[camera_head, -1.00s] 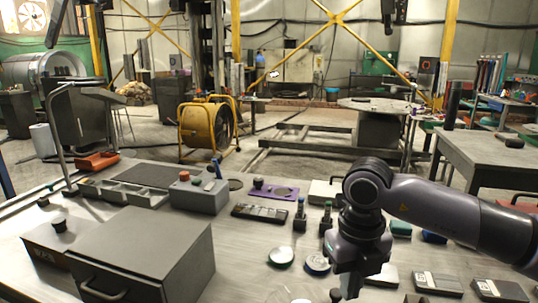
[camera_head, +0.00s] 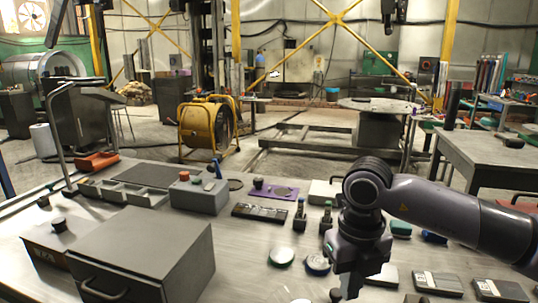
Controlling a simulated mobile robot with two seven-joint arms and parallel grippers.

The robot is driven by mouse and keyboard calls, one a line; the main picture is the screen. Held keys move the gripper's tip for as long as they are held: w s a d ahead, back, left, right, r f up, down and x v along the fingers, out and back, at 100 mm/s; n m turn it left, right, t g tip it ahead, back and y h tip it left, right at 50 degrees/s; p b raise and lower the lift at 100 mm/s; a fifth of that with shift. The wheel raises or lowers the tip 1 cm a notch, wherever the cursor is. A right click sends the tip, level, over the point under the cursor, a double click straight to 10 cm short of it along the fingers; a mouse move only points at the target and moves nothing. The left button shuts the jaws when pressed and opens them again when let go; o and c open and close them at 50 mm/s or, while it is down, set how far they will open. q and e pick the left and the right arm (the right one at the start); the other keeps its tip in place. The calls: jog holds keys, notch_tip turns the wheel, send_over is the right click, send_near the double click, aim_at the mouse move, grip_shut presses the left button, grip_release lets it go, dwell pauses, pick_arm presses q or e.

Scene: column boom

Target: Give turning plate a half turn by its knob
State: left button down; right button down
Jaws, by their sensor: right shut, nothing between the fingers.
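My right gripper (camera_head: 346,287) points down at the bottom edge of the view, right of centre, with its jaws shut and nothing in them. A small dark knob (camera_head: 335,295) shows just left of its tips, cut by the picture's bottom edge. I cannot tell whether they touch. A pale patch (camera_head: 298,300) left of the knob may be part of the turning plate; most of that area is out of view, so its angle cannot be read. My left gripper is not in view.
A grey drawer box (camera_head: 145,252) stands at left. Small upright pieces (camera_head: 300,215) stand farther back.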

jog(key=shift+f, duration=0.2)
jog(key=shift+f+b, duration=2.05)
jog(key=shift+f, duration=0.45)
jog(key=shift+s, duration=0.1)
jog(key=shift+f, duration=0.1)
jog(key=shift+w, duration=0.45)
jog(key=shift+w, duration=0.15)
